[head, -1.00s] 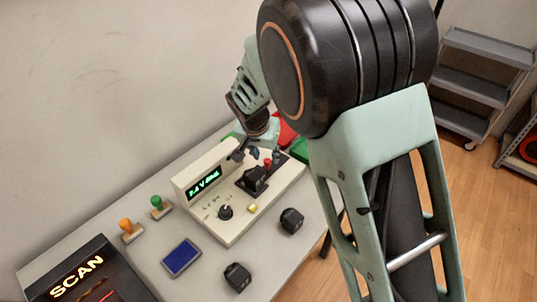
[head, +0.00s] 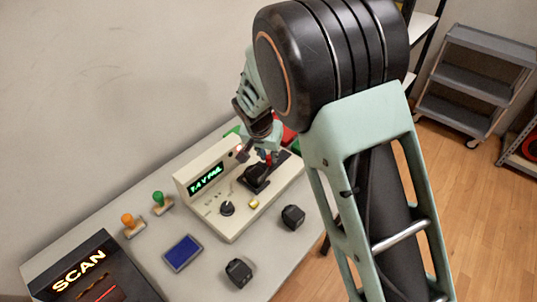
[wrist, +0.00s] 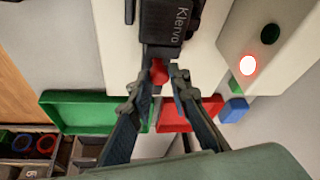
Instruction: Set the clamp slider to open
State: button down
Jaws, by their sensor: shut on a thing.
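The clamp slider's red knob (wrist: 159,72) stands in front of a black block marked "Klervo" (wrist: 168,24) in the wrist view. In the head view, the black clamp (head: 257,178) sits on the right part of a cream tester (head: 230,205) with a green-lit display. My gripper (wrist: 157,82) has its fingertips on either side of the red knob and is shut on it. The head view shows my gripper (head: 267,153) above the clamp, partly hiding it. The slider's track is mostly hidden.
A green tray (wrist: 85,112) and a red tray (wrist: 175,117) lie beyond the tester. Black blocks (head: 293,217), a blue pad (head: 183,253), stamps (head: 160,203) and a SCAN box (head: 85,275) share the table (head: 215,270). A wall stands behind.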

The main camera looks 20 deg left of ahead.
aim_at(271, 174)
jog(key=shift+w, duration=0.1)
jog(key=w, duration=0.1)
jog(key=w+d, duration=0.1)
jog(key=shift+w+d+b, duration=0.1)
jog(key=shift+w+b, duration=0.25)
jog(key=shift+w+r, duration=0.1)
jog(key=c, duration=1.8)
grip_release()
jog(key=v, duration=1.2)
